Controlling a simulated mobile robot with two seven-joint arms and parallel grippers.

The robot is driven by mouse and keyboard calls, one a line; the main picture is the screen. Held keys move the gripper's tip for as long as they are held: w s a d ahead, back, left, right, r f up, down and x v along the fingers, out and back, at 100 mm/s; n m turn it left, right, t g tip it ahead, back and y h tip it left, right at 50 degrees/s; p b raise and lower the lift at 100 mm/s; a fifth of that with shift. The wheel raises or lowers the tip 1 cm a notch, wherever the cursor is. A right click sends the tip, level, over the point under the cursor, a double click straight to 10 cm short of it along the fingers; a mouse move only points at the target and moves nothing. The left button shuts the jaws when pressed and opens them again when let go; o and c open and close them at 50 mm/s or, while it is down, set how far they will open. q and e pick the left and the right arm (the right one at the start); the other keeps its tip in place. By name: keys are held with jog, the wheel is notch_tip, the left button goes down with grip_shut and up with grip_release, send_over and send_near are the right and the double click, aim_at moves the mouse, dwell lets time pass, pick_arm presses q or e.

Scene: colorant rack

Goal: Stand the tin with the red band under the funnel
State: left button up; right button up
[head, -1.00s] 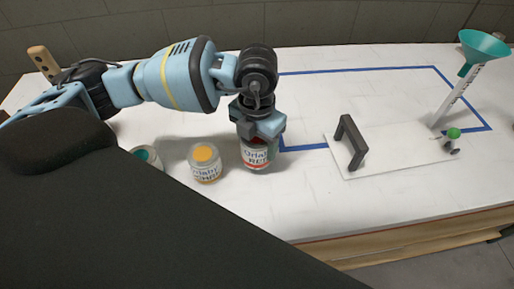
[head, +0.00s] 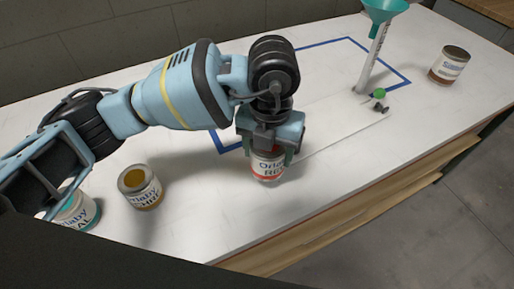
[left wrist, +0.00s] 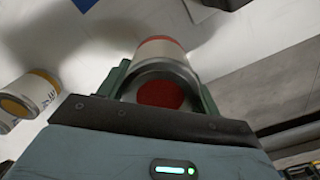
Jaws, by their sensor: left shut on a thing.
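The tin with the red band (head: 267,166) is upright in my left gripper (head: 269,148), whose fingers are shut on its sides. In the left wrist view the tin (left wrist: 160,50) sits between the green fingers, with red showing in its end. Whether its base touches the table cannot be told. The teal funnel (head: 385,9) is at the upper right, by a pale marked post on a white board (head: 335,118). The tin is left of and nearer than the funnel, apart from it. My right gripper is not in view.
An ochre-banded tin (head: 141,187) and a teal-banded tin (head: 79,213) stand at the left. A brown-banded tin (head: 449,66) stands at the far right. A green knob (head: 379,93) is near the post. Blue tape (head: 398,77) marks the table. My arm hides the black bracket.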

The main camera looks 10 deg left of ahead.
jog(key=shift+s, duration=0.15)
